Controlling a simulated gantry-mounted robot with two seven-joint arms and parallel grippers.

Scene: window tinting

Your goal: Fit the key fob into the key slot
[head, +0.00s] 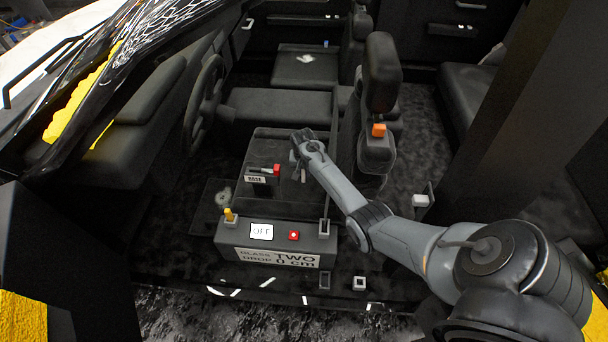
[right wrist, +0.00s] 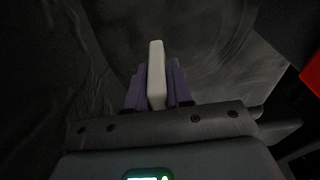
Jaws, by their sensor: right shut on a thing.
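My right gripper (head: 298,160) hangs over the dark centre console, just right of a small box with a red part. In the right wrist view its purple fingers (right wrist: 157,88) are shut on a pale, narrow, upright block (right wrist: 156,72), which looks like the key fob. The fob cannot be made out in the head view. I cannot tell for certain which opening is the key slot. A grey-framed fitting (head: 325,228) stands on the right end of the control box, clear of the gripper. My left gripper is not in view.
The control box (head: 225,238) carries an OFF display (head: 261,231), a red button (head: 294,235) and a yellow lever (head: 229,215). The small box (head: 257,179) has a red part (head: 277,168). A seat (head: 382,75) stands behind my right arm; a steering wheel (head: 204,95) is left.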

